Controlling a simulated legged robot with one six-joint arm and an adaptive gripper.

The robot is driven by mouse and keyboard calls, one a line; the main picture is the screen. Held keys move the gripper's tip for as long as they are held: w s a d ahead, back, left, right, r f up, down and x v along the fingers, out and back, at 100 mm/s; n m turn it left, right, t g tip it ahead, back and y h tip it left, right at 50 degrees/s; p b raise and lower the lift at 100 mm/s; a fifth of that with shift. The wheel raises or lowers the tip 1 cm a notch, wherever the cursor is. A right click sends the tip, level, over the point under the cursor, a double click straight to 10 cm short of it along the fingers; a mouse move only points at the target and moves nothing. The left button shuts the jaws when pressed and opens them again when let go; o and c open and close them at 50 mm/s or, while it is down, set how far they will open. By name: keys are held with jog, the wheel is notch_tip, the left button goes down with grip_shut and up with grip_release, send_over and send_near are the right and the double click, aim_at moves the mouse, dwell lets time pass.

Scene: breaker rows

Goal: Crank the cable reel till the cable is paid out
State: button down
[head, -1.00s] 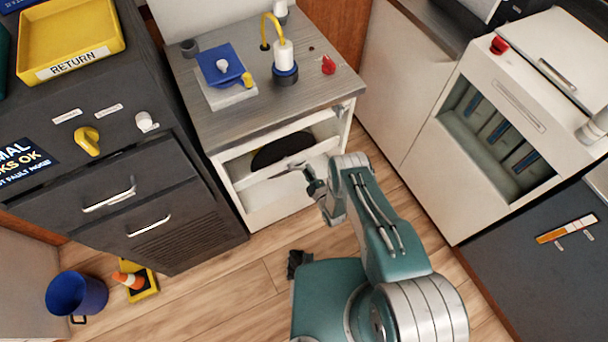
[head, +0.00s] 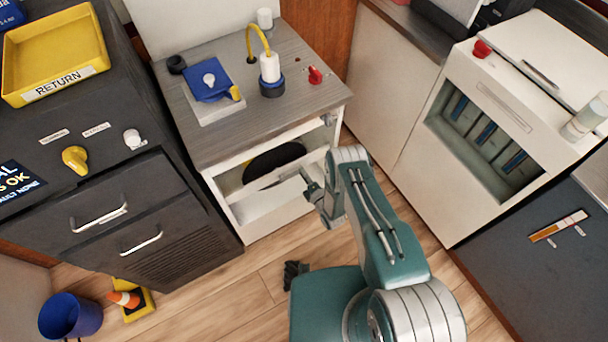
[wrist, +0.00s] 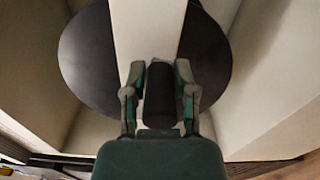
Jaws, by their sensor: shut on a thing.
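The cable reel shows as a dark round disc (head: 268,163) inside the open front of the white cabinet (head: 285,210). A pale bar crosses in front of the reel. In the wrist view the disc (wrist: 85,60) shows on both sides of this pale bar (wrist: 148,30). My gripper (head: 309,184) is at the cabinet's open front, right of the disc. In the wrist view my gripper (wrist: 160,88) is shut on a black cylindrical crank handle (wrist: 160,105), one finger on each side. I see no cable that I can tell is the reel's.
The cabinet top carries a blue-lidded box (head: 208,85), a white-and-blue plug with a yellow cable (head: 270,75) and a red knob (head: 315,75). A dark drawer unit (head: 150,200) stands left.

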jog(key=shift+s+a+f, duration=0.1)
jog(key=shift+s+a, duration=0.05)
jog(key=shift+a, duration=0.05)
jog(key=shift+c, duration=2.3)
grip_release()
jog(key=shift+a, duration=0.1)
jog(key=shift+s+d, duration=0.1)
jog(key=shift+d, duration=0.2)
jog(key=v, duration=1.1)
jog(key=shift+s, duration=0.25)
jog(key=shift+f, duration=0.1)
